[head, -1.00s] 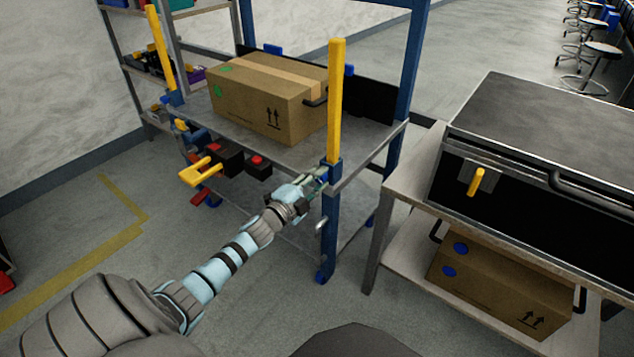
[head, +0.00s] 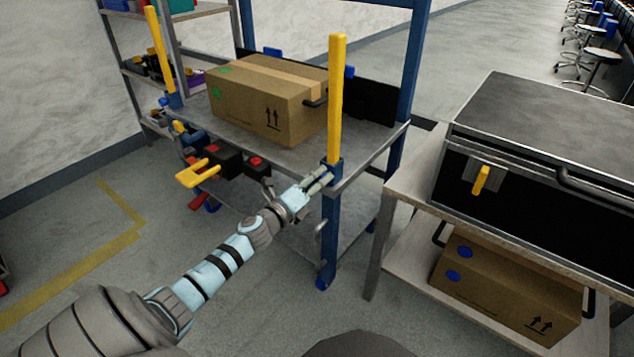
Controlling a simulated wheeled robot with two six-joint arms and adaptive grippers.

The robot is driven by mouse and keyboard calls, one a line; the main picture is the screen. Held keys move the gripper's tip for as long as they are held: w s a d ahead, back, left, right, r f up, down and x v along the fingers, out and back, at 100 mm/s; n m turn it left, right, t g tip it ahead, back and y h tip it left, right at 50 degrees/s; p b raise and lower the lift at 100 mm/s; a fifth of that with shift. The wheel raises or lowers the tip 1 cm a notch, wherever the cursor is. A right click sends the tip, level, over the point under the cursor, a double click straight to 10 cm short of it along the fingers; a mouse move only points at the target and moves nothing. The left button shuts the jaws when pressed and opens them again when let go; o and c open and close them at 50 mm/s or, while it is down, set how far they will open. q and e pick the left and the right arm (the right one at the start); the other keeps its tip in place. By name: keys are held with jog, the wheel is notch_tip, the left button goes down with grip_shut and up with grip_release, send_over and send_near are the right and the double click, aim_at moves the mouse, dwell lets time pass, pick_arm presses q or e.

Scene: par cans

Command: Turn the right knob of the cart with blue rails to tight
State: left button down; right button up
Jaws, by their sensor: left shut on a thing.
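The cart with blue rails (head: 329,240) stands ahead, with a grey shelf and yellow upright posts at its near corners. The right yellow post (head: 336,95) rises from a blue bracket (head: 331,174) at the cart's near right corner. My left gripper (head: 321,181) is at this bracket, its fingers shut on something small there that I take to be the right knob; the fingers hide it. How tight the knob is cannot be seen. The left yellow post (head: 161,50) stands in a similar blue bracket at the left corner. My right gripper is not in view.
A cardboard box (head: 262,105) sits on the cart's shelf. A yellow handle and red-and-black parts (head: 222,163) jut from the cart's front edge. At right, a bench holds a black case (head: 540,165), with another box (head: 505,295) below. Open floor lies at left.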

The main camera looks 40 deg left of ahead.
pick_arm(q)
jog(key=shift+f+m, duration=0.1)
jog(key=shift+m, duration=0.5)
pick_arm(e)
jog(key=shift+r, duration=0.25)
pick_arm(q)
jog(key=c, duration=1.5)
grip_release()
jog(key=shift+c, duration=0.2)
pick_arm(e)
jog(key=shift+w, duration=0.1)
